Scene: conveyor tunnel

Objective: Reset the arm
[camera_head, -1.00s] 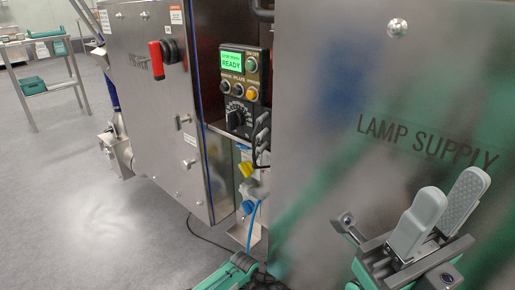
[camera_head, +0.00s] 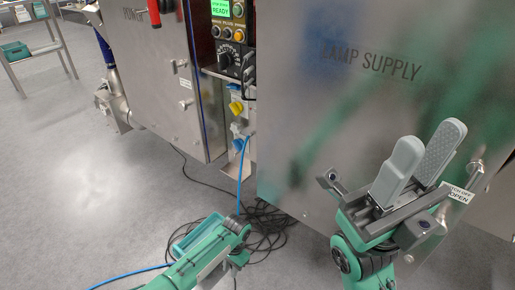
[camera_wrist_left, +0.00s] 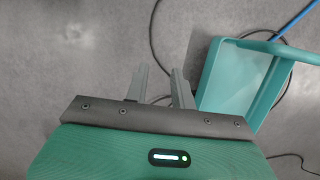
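My left arm (camera_head: 205,258) reaches in from the bottom of the head view, low over the floor. Its fingers cannot be made out there. In the left wrist view my left gripper (camera_wrist_left: 158,72) points at the grey floor, its two fingers apart with nothing between them. A teal tray (camera_wrist_left: 238,78) lies on the floor just right of the fingers. My right gripper (camera_head: 428,148) is raised in front of the lamp supply cabinet (camera_head: 330,110), its two grey pads apart and empty.
A steel machine (camera_head: 150,75) with a control panel (camera_head: 228,25) reading READY stands left of the cabinet. Black cables (camera_head: 265,225) lie coiled on the floor, with a blue hose (camera_head: 125,277) nearby. A steel trolley (camera_head: 40,50) stands far left. The left floor is clear.

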